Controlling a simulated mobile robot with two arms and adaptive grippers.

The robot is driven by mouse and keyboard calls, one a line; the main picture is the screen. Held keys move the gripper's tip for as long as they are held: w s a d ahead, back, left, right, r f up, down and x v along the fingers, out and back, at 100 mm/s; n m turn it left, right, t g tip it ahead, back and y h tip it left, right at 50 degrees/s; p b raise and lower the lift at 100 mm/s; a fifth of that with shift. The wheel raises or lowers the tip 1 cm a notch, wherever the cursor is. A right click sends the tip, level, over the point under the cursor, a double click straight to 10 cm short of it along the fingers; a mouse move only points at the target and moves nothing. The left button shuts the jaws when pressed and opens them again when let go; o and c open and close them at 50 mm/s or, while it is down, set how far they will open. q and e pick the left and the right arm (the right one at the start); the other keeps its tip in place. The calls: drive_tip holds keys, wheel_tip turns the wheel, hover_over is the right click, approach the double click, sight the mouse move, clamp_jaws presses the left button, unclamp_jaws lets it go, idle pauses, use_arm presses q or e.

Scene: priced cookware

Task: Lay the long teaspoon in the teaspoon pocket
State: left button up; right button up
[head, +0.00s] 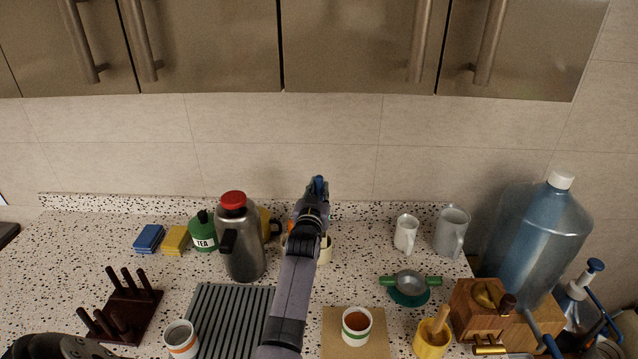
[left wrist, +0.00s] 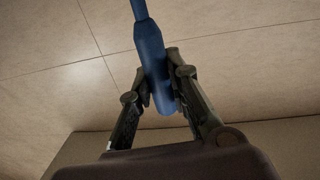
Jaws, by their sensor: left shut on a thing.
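My left gripper (head: 318,190) is raised in front of the tiled wall, above the back of the counter. In the left wrist view, its two fingers (left wrist: 160,88) are closed on the thick blue handle of a long thin thing, which I take to be the long teaspoon (left wrist: 152,50). The thin shaft runs up out of that picture, so the bowl end is not seen. In the head view only a small blue part of it (head: 319,181) shows at the gripper. I cannot make out the teaspoon pocket; cream containers (head: 325,250) behind my forearm are partly hidden.
A steel jug with a red lid (head: 240,245) and a green tea tin (head: 203,232) stand left of my arm. A ribbed grey mat (head: 215,310) lies in front. White mugs (head: 406,233), a strainer (head: 409,285) and a large blue bottle (head: 535,240) are right. Cabinets (head: 360,45) hang above.

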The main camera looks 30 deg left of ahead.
use_arm(q)
drive_tip(key=f+b, duration=0.1)
drive_tip(key=f, duration=0.1)
drive_tip(key=f+b, duration=0.1)
drive_tip(key=f, duration=0.1)
drive_tip(key=f+b, duration=0.2)
drive_tip(key=shift+w+a, duration=0.15)
drive_tip(key=shift+w, duration=0.15)
wheel_tip(320, 180, down, 3)
drive_tip(key=b, duration=0.3)
drive_tip(key=shift+f, duration=0.4)
drive_tip(key=shift+s, duration=0.1)
use_arm(e)
wheel_tip(320, 180, down, 8)
drive_tip(key=w+a, duration=0.1)
drive_tip(key=w, duration=0.1)
drive_tip(key=shift+w+a, duration=0.2)
drive_tip(key=shift+w, duration=0.15)
use_arm(q)
drive_tip(key=o, duration=0.9)
drive_tip(key=shift+o, duration=0.2)
use_arm(e)
drive_tip(key=shift+w+d, duration=0.1)
drive_tip(key=shift+w, duration=0.45)
use_arm(q)
drive_tip(key=shift+o, duration=0.4)
